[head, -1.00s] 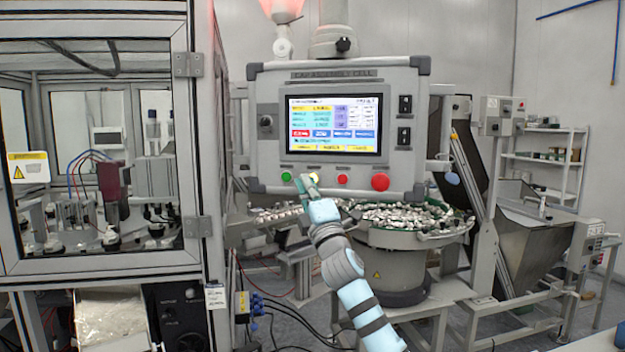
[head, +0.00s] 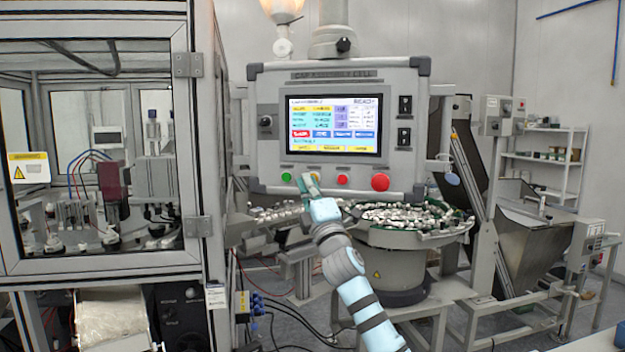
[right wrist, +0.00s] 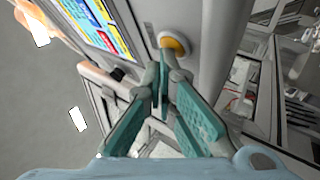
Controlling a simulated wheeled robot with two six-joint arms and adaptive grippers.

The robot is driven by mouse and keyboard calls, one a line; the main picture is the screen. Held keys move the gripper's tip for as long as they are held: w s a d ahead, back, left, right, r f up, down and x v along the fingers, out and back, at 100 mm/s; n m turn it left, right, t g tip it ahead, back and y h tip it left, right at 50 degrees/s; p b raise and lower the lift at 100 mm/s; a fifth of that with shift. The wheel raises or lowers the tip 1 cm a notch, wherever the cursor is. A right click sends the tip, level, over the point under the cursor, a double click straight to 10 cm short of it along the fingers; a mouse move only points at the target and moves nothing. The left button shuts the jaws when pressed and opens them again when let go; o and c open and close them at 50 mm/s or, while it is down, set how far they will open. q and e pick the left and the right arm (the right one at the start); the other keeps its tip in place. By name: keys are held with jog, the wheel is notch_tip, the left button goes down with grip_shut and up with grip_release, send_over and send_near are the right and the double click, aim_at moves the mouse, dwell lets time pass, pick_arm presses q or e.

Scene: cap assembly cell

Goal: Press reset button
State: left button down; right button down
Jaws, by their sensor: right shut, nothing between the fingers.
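A grey control panel (head: 270,165) carries a lit screen (head: 334,125) and a row of buttons below it. From left to right I see a green button (head: 286,177), a yellow one mostly hidden behind my gripper, a small red button (head: 342,180) and a large red button (head: 380,182). The yellow button (right wrist: 176,45) shows clearly in the right wrist view. My right gripper (head: 309,182) is shut and empty, its fingertips (right wrist: 163,60) close in front of the yellow button. I cannot tell whether they touch it. My left gripper is out of view.
A bowl feeder (head: 400,238) full of small parts stands below the panel. A framed machine enclosure (head: 205,150) is on the left. A hopper (head: 530,240) and shelves (head: 548,160) are on the right. A lamp (head: 282,10) glows warm white above the panel.

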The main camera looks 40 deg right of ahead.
jog(key=shift+s+a, duration=0.3)
jog(key=shift+a, duration=0.1)
jog(key=s+a, duration=0.3)
jog(key=a, duration=0.2)
jog(key=shift+s+p, duration=0.2)
jog(key=shift+p, duration=0.1)
dwell(0.6)
